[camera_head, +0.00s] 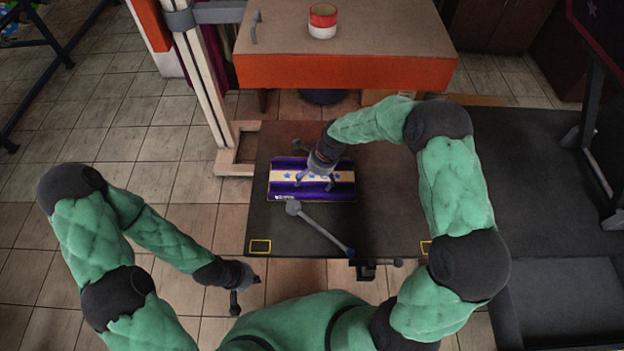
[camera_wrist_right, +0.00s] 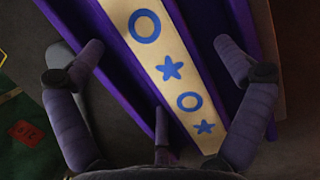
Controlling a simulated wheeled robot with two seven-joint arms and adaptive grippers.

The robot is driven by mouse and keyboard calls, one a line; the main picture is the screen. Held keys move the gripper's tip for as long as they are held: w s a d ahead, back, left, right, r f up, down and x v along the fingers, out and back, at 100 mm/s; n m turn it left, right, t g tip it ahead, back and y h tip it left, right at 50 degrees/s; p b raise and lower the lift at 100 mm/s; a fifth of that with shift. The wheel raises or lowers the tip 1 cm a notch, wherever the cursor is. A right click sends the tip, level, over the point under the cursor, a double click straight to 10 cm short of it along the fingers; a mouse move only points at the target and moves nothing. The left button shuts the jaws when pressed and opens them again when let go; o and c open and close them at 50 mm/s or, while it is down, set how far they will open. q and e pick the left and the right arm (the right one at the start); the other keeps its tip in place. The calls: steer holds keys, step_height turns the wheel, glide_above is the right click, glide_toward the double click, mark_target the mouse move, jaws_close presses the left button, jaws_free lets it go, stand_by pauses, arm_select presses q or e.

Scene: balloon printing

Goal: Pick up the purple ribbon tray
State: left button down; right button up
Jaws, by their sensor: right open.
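The purple ribbon tray (camera_head: 341,190) lies on the dark table (camera_head: 380,215) in the head view. It is purple with a cream band that carries blue stars and rings. In the right wrist view the tray (camera_wrist_right: 165,70) runs from the top to the lower right. My right gripper (camera_head: 316,182) is above the tray, fingers pointing down. In the right wrist view its open fingers (camera_wrist_right: 160,60) are spread over the tray, with nothing held between them. I cannot tell whether a finger touches the tray. My left gripper (camera_head: 246,296) hangs left of the table's front edge, away from the tray.
A grey rod with a round end (camera_head: 320,229) lies on the table in front of the tray. An orange-fronted cabinet (camera_head: 345,72) with a red and white tape roll (camera_head: 322,22) stands behind. Yellow outlined marks (camera_head: 260,246) sit near the front edge. The table right of my right arm is clear.

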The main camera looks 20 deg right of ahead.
steer(key=c, duration=1.4)
steer(key=shift+r, duration=0.15)
